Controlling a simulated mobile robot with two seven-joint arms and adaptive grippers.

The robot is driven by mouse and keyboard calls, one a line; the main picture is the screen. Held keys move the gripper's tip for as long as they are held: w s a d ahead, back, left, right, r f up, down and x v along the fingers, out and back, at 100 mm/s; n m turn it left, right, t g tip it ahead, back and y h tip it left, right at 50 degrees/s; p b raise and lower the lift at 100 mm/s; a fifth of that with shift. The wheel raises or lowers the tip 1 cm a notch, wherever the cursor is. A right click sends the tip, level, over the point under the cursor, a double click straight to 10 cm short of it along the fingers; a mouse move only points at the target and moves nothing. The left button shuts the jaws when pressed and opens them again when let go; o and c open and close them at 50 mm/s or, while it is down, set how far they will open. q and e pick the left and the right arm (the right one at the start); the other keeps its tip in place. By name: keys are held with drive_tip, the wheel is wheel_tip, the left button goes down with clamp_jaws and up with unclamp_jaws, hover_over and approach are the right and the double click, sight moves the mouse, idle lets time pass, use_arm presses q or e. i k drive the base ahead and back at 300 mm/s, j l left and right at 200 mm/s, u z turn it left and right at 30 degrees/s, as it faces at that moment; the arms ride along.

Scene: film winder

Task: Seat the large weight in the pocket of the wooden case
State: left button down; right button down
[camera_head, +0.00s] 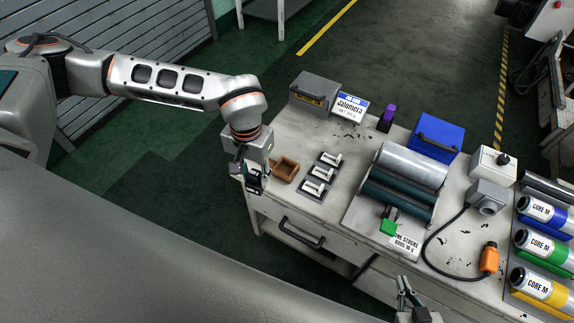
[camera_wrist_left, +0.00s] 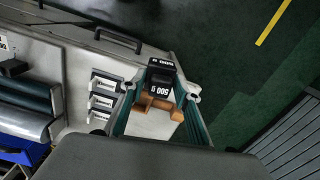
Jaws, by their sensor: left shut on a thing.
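The large weight (camera_wrist_left: 158,88) is a black block with white 500 g labels. In the left wrist view it sits between the two fingers of my left gripper (camera_wrist_left: 160,95), which is shut on it. In the head view my left gripper (camera_head: 250,180) holds the weight at the table's left edge, left of the wooden case. The wooden case (camera_head: 286,168) is a small brown open box on the table's left corner. In the left wrist view the case (camera_wrist_left: 155,130) shows partly behind the weight. My right gripper (camera_head: 409,291) is at the bottom edge; its finger opening is unclear.
Right of the case are several small labelled blocks (camera_head: 318,188) on dark bases. A grey box (camera_head: 314,94) and a blue-white sign (camera_head: 350,106) stand behind. A roller machine (camera_head: 403,185) fills the table's middle. Labelled core rolls (camera_head: 540,248) lie at the right.

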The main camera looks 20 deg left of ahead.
sight(286, 171)
drive_tip(key=j+z, duration=0.4)
drive_tip(key=j, duration=0.3)
drive_tip(key=j+z, duration=0.4)
drive_tip(key=j, duration=0.35)
drive_tip(key=k, duration=0.05)
